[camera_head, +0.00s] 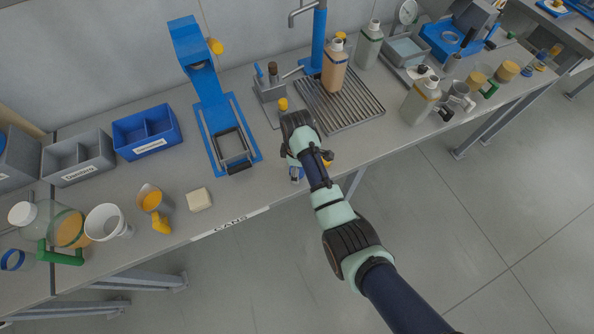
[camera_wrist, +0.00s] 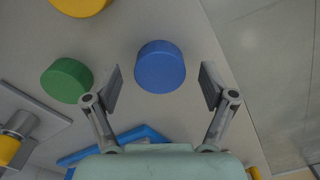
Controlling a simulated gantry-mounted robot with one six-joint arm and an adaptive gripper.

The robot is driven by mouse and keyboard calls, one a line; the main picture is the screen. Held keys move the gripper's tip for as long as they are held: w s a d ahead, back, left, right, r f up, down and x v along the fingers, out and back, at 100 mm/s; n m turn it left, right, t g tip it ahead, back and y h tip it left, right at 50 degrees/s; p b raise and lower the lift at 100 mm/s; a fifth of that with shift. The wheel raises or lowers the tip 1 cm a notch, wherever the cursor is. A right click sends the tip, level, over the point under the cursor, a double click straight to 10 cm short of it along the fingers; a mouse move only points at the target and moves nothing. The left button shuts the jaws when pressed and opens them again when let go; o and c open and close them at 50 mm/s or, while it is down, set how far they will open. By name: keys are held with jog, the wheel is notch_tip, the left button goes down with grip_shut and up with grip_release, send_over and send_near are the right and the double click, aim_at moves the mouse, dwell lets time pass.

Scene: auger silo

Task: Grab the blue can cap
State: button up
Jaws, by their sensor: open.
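The blue can cap (camera_wrist: 161,68) is a round blue disc on the grey bench top in the wrist view. My gripper (camera_wrist: 161,88) is open, with one finger on each side of the cap and a gap on both sides. Nothing is held. A green cap (camera_wrist: 67,80) lies to the left, outside the left finger. A yellow cap (camera_wrist: 80,4) is cut off at the top edge. In the head view my gripper (camera_head: 296,164) is over the front of the bench, and my arm largely hides the caps.
A blue can-seamer-like stand (camera_head: 207,95) is left of my gripper, with a blue bin (camera_head: 146,125) beyond it. A slatted drain tray (camera_head: 350,117) with a tan bottle (camera_head: 334,67) stands behind to the right. The bench edge (camera_head: 229,222) is close.

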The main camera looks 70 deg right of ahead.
jog(key=c, duration=1)
jog(key=shift+c, duration=0.2)
notch_tip(320, 180, up, 19)
jog(key=p, duration=0.9)
jog(key=shift+r+p, duration=0.15)
jog(key=shift+p, duration=0.2)
jog(key=shift+r+p, duration=0.5)
